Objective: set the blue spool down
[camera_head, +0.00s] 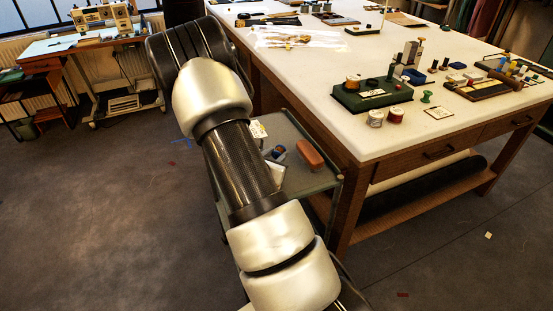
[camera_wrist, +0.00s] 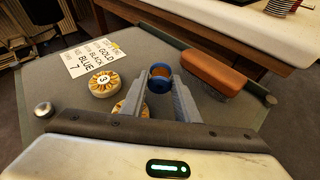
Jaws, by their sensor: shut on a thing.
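The blue spool (camera_wrist: 159,85) is small, with blue rims and an orange-brown middle. In the wrist view it sits between the two grey fingertips of my gripper (camera_wrist: 161,80), which is shut on it. It is over the grey-green top of a small cart (camera_wrist: 60,98); I cannot tell whether it touches that surface. In the head view my arm covers much of the cart.
A brown block-shaped thing (camera_wrist: 216,71) lies close right of the gripper. A lettered card (camera_wrist: 92,58) lies at the back left, and a metal knob (camera_wrist: 43,109) is at the left. The large white-topped table (camera_head: 300,75), with spools and sewing things, stands beside the cart.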

